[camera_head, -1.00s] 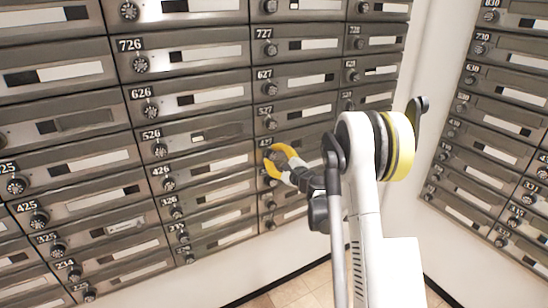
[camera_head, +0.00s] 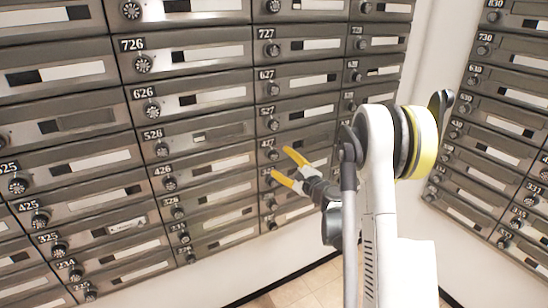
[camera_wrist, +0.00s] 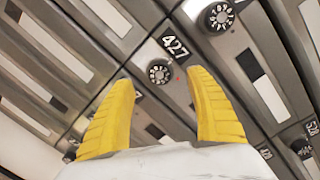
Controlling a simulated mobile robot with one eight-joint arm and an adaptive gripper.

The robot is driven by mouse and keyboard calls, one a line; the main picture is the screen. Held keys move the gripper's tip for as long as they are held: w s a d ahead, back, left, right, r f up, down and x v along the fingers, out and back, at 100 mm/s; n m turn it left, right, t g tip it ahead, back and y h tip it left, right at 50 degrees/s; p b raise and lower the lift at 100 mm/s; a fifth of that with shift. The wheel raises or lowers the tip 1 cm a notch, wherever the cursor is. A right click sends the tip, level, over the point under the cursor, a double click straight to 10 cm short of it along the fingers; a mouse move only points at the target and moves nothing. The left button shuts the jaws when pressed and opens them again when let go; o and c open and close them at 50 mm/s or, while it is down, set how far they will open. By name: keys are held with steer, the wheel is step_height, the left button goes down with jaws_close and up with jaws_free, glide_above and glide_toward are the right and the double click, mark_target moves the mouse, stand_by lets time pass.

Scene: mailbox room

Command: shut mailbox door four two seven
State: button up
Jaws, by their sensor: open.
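Mailbox door 427 (camera_head: 305,139) is in the column right of centre in the head view, below door 527. Its number plate (camera_wrist: 174,46) and round dial (camera_wrist: 159,71) show clearly in the wrist view. The door looks about flush with its neighbours, though part of it is hidden behind my fingers and wrist. My gripper (camera_head: 279,164) is open and empty, its two yellow fingers spread in front of the lower edge of 427. In the wrist view my gripper (camera_wrist: 160,80) has its fingertips either side of the dial, apparently apart from the panel.
Rows of similar metal mailboxes with dials fill the wall. Door 527 (camera_head: 305,111) is above and door 426 (camera_head: 215,163) is to the left. A second mailbox bank (camera_head: 490,130) stands at right, past a white wall corner. Tiled floor (camera_head: 300,290) shows below.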

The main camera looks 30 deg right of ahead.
steer(key=s, duration=0.6)
steer(key=shift+d, duration=0.35)
steer(key=s+a+r+n+g+y, duration=0.1)
steer(key=s+a+r+n+g, duration=0.2)
steer(key=a, duration=0.4)
steer(key=s+a+r+n+g, duration=0.1)
steer(key=s+a+n, duration=0.2)
steer(key=a+n, duration=0.25)
steer(key=s+a+r+n+g+y, duration=0.1)
steer(key=s+a+r+n+g, duration=0.2)
steer(key=a, duration=0.4)
steer(key=s+a+f+n+g+h, duration=0.1)
steer(key=s+n+g+h, duration=0.1)
steer(key=s+n, duration=0.4)
steer(key=s+a+f+n+g+h, duration=0.1)
steer(key=s+n, duration=0.5)
steer(key=s, duration=0.9)
steer(key=shift+a+f+g+h, duration=0.4)
steer(key=shift+a+f+h, duration=0.1)
steer(key=shift+f+h, duration=0.15)
